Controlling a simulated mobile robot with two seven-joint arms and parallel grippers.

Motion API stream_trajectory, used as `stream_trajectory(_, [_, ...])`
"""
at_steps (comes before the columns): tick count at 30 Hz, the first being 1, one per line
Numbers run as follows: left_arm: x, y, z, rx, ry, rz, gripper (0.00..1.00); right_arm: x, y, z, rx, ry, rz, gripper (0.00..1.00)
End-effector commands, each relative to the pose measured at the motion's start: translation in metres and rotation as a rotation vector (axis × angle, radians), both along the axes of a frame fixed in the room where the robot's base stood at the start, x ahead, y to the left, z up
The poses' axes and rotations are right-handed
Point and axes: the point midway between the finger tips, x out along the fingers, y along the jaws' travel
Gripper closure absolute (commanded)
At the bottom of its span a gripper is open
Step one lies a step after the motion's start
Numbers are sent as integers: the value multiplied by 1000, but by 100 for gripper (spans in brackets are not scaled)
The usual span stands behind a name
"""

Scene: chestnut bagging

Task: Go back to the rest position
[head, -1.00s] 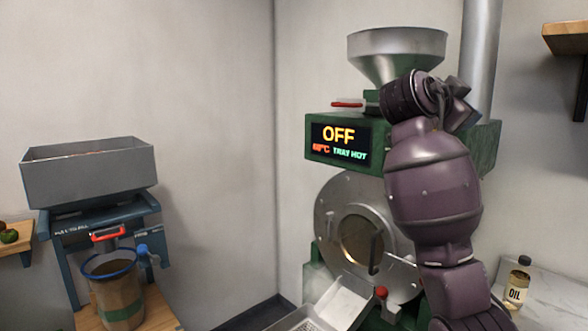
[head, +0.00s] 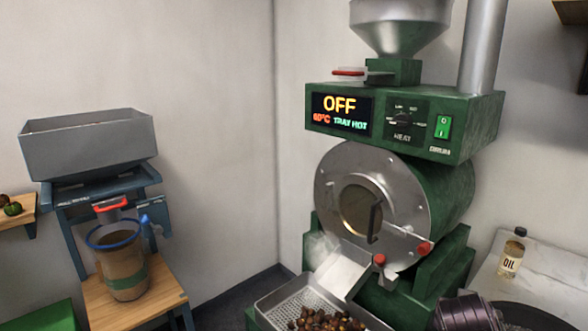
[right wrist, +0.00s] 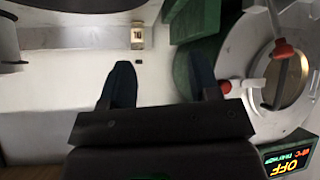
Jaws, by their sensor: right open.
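The right gripper (right wrist: 162,85) shows in the right wrist view with its two dark fingers apart and nothing between them. In the head view a purple part of my right arm (head: 468,313) is low at the bottom right, below the roaster and in front of the counter. The right gripper itself cannot be made out in the head view. My left gripper is in neither view. The green roaster (head: 440,205) stands at the right; its display (head: 341,114) reads OFF, 60°C and TRAY HOT.
A perforated metal tray (head: 268,306) with chestnuts (head: 325,320) is under the roaster chute. An oil bottle (head: 512,252) stands on the marble counter (head: 545,280). At left, a grey hopper (head: 88,146) sits above a brown container (head: 121,270) on a wooden stand (head: 160,299).

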Motion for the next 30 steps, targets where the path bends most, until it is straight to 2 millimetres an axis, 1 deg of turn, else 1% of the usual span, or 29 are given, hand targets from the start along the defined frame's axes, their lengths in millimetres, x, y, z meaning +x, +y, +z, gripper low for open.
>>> stream_trajectory(1, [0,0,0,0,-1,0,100,-18,1,-18,8,46,28,44])
stream_trajectory(3, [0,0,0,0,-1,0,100,-41,3,-37,17,103,74,44])
stream_trajectory(5, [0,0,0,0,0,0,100,-61,5,-53,27,150,112,44])
stream_trajectory(6, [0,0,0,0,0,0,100,-74,7,-62,35,181,138,44])
stream_trajectory(8, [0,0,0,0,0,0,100,-95,9,-75,48,226,175,44])
stream_trajectory(9, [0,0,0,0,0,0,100,-110,12,-84,58,256,201,44])
stream_trajectory(13, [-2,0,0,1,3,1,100,-156,20,-105,93,344,284,44])
stream_trajectory(15, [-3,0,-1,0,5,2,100,-179,24,-113,112,384,324,44])
stream_trajectory(18, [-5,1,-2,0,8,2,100,-207,30,-121,137,430,373,44])
stream_trajectory(21, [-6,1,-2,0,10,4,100,-230,36,-126,160,465,414,44])
stream_trajectory(28, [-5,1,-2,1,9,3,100,-275,47,-131,208,527,491,44])
stream_trajectory(29, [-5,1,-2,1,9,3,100,-275,48,-132,209,524,498,44])
stream_trajectory(30, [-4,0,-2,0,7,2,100,-268,47,-137,199,500,502,44])
